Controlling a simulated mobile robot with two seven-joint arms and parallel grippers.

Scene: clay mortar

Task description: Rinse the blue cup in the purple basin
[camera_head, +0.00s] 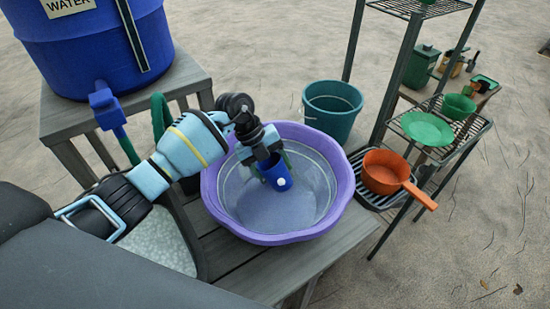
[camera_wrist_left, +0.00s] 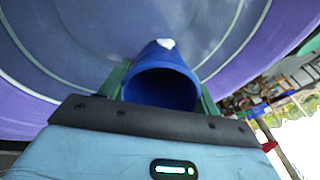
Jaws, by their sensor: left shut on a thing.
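The purple basin (camera_head: 342,200) stands on the grey wooden bench and looks to hold water. The blue cup (camera_head: 276,178) is inside the basin's outline, with a small white spot on its side. My left gripper (camera_head: 268,164) is shut on the cup and reaches over the basin from the left. In the left wrist view the cup (camera_wrist_left: 160,85) sits between the green fingers of my gripper (camera_wrist_left: 162,92), its opening facing the camera. The basin's wall (camera_wrist_left: 35,70) shows behind it. I cannot tell whether the cup touches the water. My right gripper is not in view.
A blue water barrel (camera_head: 90,50) with a tap (camera_head: 105,100) stands at the upper left. A teal bucket (camera_head: 332,108) is behind the basin. An orange pan (camera_head: 384,170) sits on a rack to the right, beside a metal shelf with green dishes (camera_head: 427,128).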

